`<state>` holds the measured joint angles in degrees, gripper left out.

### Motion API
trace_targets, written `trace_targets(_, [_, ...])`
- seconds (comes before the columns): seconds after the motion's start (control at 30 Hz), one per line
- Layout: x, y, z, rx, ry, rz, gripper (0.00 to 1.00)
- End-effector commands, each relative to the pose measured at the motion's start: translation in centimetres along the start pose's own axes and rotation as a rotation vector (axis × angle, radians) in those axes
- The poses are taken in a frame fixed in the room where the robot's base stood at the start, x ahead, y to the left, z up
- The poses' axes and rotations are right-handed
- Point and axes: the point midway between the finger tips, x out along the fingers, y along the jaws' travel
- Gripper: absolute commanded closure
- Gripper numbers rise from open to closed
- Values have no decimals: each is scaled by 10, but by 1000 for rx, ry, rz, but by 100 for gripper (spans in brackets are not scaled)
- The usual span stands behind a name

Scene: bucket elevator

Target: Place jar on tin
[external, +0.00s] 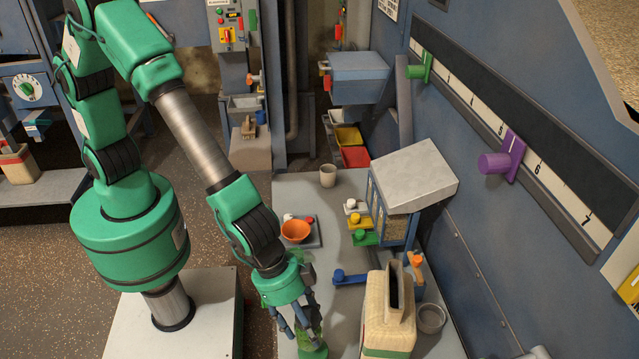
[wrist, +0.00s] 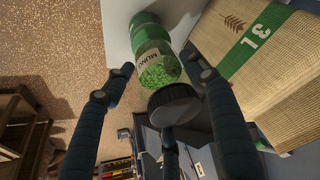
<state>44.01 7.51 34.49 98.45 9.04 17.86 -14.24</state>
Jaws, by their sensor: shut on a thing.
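The jar (wrist: 155,62) is clear glass with green contents, a green end, a pale label and a dark lid (wrist: 174,103). In the external view the jar (external: 313,349) is at the bottom edge, partly cut off and partly behind the fingers. My gripper (external: 303,332) points down there, with its fingers shut around the jar. In the wrist view my gripper (wrist: 160,90) has its dark fingers around the lid end. A round grey container (external: 431,318), possibly the tin, stands at the right of the worktop; I cannot tell for sure.
A tall woven sack-like container (external: 389,312) stands right of my gripper. An orange bowl (external: 296,231) sits on a small grey plate behind it. A grey cup (external: 328,176) is at the far end. A dispenser (external: 395,210) with coloured levers stands mid-worktop, near the blue wall.

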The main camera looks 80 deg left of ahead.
Motion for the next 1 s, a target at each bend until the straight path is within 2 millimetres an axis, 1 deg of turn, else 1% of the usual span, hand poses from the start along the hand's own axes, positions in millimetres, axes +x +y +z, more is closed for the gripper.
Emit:
trace_targets(0.1, [1, 0, -4, 0, 1, 0, 81])
trace_targets(0.4, [1, 0, -4, 0, 1, 0, 81])
trace_targets(0.53, [4, 0, -9, 0, 1, 0, 81])
trace_targets(0.57, [6, 1, -11, 0, 1, 0, 81])
trace_targets(0.8, [32, 1, 0, 0, 0, 0, 81])
trace_targets(0.9, [37, 1, 2, 0, 1, 0, 81])
trace_targets(1.0, [38, 1, 2, 0, 2, 0, 81])
